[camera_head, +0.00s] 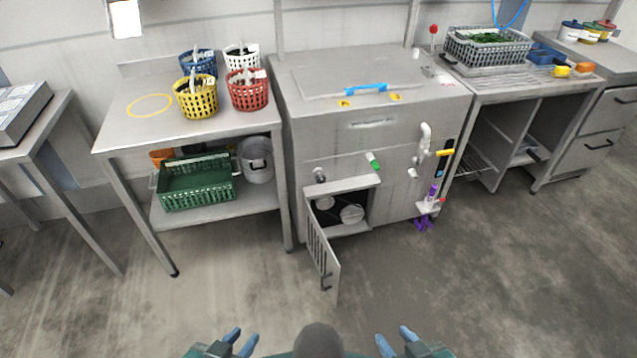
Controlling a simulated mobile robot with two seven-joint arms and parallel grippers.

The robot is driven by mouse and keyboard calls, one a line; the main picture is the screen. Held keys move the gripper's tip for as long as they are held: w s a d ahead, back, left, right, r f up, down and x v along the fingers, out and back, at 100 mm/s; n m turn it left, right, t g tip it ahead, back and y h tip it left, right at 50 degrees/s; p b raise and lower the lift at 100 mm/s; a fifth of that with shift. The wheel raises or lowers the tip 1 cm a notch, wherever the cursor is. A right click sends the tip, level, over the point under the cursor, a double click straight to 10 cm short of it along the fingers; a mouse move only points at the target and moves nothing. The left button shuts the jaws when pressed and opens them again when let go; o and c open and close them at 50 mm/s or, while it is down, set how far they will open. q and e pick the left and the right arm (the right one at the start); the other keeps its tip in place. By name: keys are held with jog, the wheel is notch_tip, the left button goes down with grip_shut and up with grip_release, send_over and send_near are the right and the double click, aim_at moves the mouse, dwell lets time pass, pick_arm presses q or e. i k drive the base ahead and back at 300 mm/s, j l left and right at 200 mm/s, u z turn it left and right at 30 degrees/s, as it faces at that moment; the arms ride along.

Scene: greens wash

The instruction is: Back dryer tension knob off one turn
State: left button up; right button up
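A steel cabinet-like machine (290,135), apparently the dryer, stands in the middle. Its small front door (322,255) hangs open at the lower left. Inside the opening are round parts (352,213), too dark and small to make out fully. A grey round knob (319,175) sits on the front just above the opening, and a green-ended handle (373,160) is to its right. I cannot tell which part is the tension knob. My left gripper (240,342) and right gripper (396,341) are at the bottom edge, fingers apart, empty, and well short of the machine.
The open door juts into the floor space before the machine. A steel table (130,128) with several coloured baskets stands left, a green crate (196,190) on its shelf. A bench with a grey basket (487,50) stands right. The floor (450,290) in front is clear.

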aim_at(320, 178)
jog(key=i+l+u, duration=0.1)
jog(key=l, duration=0.25)
jog(key=i+l, duration=0.35)
jog(key=i+l+u, duration=0.15)
jog(key=l, duration=0.2)
jog(key=i+l, duration=0.25)
jog(key=l, duration=0.15)
jog(key=i+l+u, duration=0.15)
jog(key=l, duration=0.25)
jog(key=i+l+u, duration=0.1)
jog(key=l, duration=0.3)
jog(key=i+l, duration=0.25)
jog(key=l, duration=0.2)
jog(key=i+l+u, duration=0.15)
jog(key=l, duration=0.25)
